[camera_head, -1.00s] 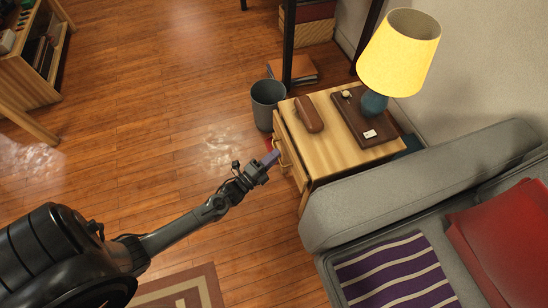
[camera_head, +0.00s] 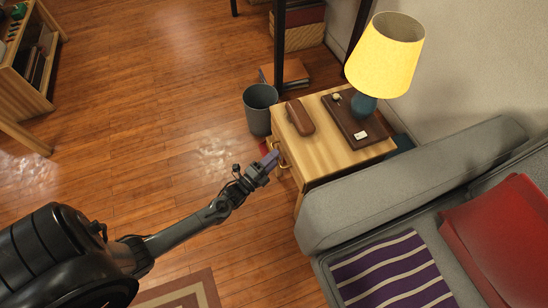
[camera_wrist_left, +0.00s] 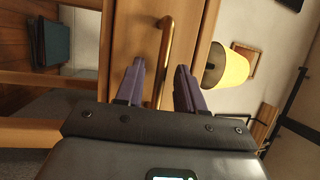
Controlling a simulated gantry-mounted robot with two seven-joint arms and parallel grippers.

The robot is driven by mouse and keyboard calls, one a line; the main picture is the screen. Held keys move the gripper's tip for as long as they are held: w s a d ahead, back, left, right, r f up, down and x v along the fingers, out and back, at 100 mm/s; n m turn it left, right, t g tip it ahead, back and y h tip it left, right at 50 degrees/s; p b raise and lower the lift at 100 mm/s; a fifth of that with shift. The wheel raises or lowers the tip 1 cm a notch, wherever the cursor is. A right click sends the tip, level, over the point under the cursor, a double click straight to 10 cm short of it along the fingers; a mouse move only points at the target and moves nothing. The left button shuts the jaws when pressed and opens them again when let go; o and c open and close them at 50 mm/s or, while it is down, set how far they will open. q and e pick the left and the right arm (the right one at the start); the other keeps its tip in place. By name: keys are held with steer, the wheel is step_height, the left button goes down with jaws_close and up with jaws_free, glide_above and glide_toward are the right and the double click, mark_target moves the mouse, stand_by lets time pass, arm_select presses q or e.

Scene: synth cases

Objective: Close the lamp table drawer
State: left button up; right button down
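The wooden lamp table (camera_head: 335,150) stands beside the sofa in the head view. Its drawer front faces left and down toward my left gripper (camera_head: 272,158). The drawer looks flush or nearly so; my gripper hides part of it, so I cannot tell exactly. The left wrist view shows the wooden front (camera_wrist_left: 130,35) close up with a long brass-coloured handle (camera_wrist_left: 165,50). My left gripper's purple fingers (camera_wrist_left: 160,68) are apart, with the handle showing between them. I cannot tell whether they touch it. My right gripper is in neither view.
A yellow-shaded lamp (camera_head: 385,55), a brown case (camera_head: 300,117) and a dark brown board (camera_head: 357,122) are on the tabletop. A grey bin (camera_head: 259,112) stands beside the table. The grey sofa (camera_head: 400,185) is close on the right.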

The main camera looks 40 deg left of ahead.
arm_select(q)
steer(key=s+f+p, duration=0.1)
steer(key=s+p, duration=0.2)
steer(key=s, duration=0.7)
steer(key=shift+f, duration=0.35)
steer(key=shift+a, duration=0.1)
